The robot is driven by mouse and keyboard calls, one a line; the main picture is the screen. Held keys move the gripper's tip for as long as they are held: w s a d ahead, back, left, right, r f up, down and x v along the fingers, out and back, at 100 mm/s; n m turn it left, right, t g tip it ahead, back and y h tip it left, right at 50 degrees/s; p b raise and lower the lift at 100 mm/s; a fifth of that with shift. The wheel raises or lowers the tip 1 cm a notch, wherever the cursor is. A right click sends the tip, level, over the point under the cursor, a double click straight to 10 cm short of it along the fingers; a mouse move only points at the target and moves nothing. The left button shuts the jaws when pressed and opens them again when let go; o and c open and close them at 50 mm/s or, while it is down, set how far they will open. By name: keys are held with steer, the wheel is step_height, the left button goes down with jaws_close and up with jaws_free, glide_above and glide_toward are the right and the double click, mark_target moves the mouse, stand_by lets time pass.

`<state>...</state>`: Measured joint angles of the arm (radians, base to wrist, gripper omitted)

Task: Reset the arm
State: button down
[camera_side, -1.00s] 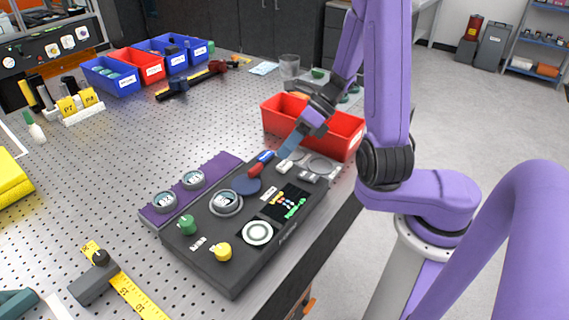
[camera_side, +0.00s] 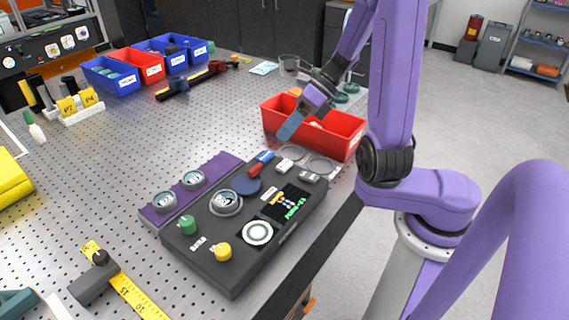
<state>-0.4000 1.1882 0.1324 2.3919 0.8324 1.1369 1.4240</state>
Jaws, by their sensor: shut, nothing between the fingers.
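My gripper (camera_side: 290,127) is shut and empty. It hangs in the air in front of the red bin (camera_side: 341,142), above the far end of the dark interferometer unit (camera_side: 217,262). The unit carries a green knob (camera_side: 187,225), a yellow knob (camera_side: 222,251), a small lit display (camera_side: 287,203) and a round white target (camera_side: 258,233). A round part sits in a ring (camera_side: 226,203) on its top. A red and blue piece (camera_side: 261,164) lies near its far end, below my gripper.
A purple strip (camera_side: 209,175) with two round parts lies along the unit's left side. Blue and red bins (camera_side: 136,67) stand at the back left. A yellow ruler (camera_side: 137,297) lies at the front left. The perforated bench top between is mostly clear.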

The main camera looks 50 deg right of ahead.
stand_by(0.6)
steer(key=a+n+g, duration=0.1)
steer(key=n, duration=0.1)
steer(key=a+n+g, duration=0.1)
steer(key=n, duration=0.2)
steer(key=shift+s+a+f, duration=0.1)
steer(key=shift+s+a, duration=0.05)
steer(key=s+a+m+h, duration=0.1)
steer(key=s+m+h, duration=0.3)
steer(key=s+m, duration=0.5)
steer(key=s+a+r+m+g+h, duration=0.1)
steer(key=s+m+h, duration=0.3)
steer(key=m, duration=1.9)
steer(key=shift+s+m+g, duration=0.3)
steer(key=shift+s, duration=2.5)
